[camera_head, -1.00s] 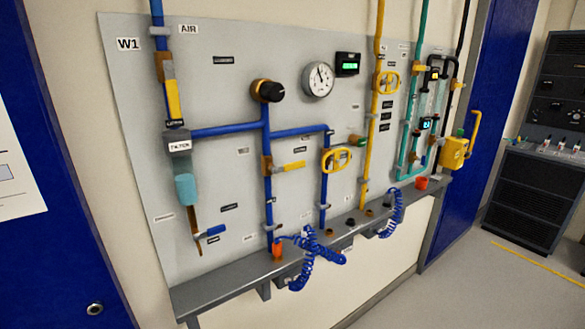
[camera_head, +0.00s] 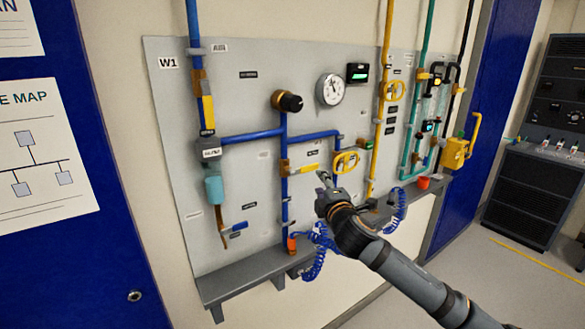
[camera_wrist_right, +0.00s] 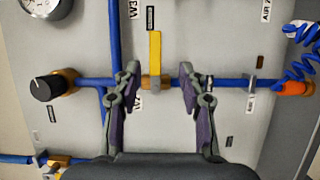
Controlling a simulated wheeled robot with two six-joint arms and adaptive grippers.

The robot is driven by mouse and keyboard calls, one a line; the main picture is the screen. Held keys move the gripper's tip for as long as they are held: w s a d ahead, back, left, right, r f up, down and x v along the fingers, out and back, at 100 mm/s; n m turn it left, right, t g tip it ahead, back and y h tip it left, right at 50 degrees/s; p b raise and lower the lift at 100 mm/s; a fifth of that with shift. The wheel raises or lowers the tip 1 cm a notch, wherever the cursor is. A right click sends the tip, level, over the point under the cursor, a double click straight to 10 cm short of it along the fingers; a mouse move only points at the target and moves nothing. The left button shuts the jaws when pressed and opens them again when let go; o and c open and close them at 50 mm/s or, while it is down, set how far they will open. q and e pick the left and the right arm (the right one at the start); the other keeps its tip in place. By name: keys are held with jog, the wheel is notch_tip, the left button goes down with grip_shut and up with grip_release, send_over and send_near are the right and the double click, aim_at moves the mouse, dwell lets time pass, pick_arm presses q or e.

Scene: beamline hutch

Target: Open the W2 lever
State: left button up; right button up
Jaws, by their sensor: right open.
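The yellow lever (camera_head: 308,168) sits on an orange-brown valve body on the middle blue pipe below the black knob. It points sideways, across the pipe. In the right wrist view the same lever (camera_wrist_right: 155,52) stands crosswise to the blue pipe, its valve body framed between my fingers. In the head view my right gripper (camera_head: 325,178) is just right of and below the lever tip. I see no clear contact. My left gripper is out of view.
A black knob (camera_head: 287,101) and gauge (camera_head: 331,89) are above. A grey ledge (camera_head: 240,277) and coiled blue hoses (camera_head: 318,250) are below.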

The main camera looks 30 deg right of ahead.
aim_at(312, 169)
jog(key=p+x, duration=0.1)
jog(key=x, duration=0.2)
jog(key=p+x, duration=0.1)
jog(key=x, duration=0.2)
jog(key=r+p+x, duration=0.1)
jog(key=x, duration=0.2)
jog(key=shift+w+a, duration=0.15)
jog(key=shift+w, duration=0.1)
jog(key=shift+w+f, duration=0.15)
jog(key=shift+w, duration=0.4)
grip_shut()
